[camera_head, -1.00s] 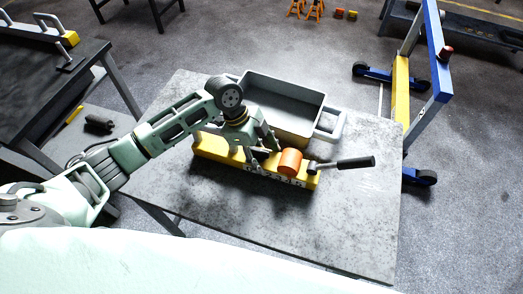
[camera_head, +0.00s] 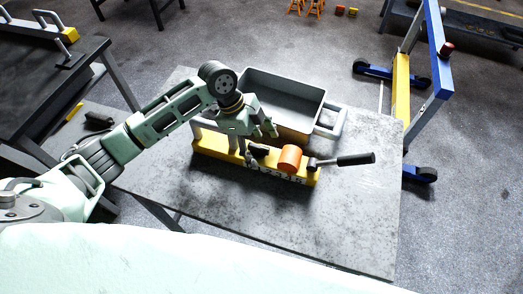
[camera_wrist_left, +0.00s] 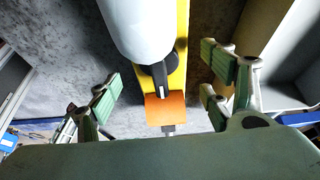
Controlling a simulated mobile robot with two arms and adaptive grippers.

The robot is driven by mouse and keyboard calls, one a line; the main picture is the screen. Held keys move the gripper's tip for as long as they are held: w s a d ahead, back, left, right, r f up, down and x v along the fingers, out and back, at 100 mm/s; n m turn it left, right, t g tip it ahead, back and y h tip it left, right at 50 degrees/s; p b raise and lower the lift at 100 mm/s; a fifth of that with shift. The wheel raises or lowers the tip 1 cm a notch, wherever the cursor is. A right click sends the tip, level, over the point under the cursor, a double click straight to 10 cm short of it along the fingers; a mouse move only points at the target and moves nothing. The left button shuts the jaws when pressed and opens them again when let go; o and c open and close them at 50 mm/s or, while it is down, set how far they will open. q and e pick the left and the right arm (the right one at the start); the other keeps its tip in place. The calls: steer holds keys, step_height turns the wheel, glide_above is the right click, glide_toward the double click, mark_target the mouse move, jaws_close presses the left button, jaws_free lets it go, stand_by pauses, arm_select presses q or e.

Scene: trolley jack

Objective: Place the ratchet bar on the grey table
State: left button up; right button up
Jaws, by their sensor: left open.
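A bar with a black handle and a silver head, which looks like the ratchet bar (camera_head: 345,160), sits at the right end of the yellow rack (camera_head: 215,148). Its handle sticks out to the right above the grey table (camera_head: 350,215). My left gripper (camera_head: 259,142) is open and empty above the middle of the rack, left of the orange piece (camera_head: 290,159). The left wrist view shows its spread fingers (camera_wrist_left: 165,100) on either side of the orange piece and a pale cylinder (camera_wrist_left: 140,30). Most of the bar is hidden there. My right gripper is not in view.
A grey open tray (camera_head: 283,92) with handles stands behind the rack. The front and right of the table are clear. A blue and yellow hoist frame (camera_head: 401,92) stands right of the table. A dark workbench (camera_head: 45,95) is at the left.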

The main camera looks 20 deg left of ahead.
arm_select(q)
steer(key=b+v, duration=0.1)
steer(key=v, duration=0.8)
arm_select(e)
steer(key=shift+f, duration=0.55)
arm_select(q)
steer(key=shift+r, duration=0.1)
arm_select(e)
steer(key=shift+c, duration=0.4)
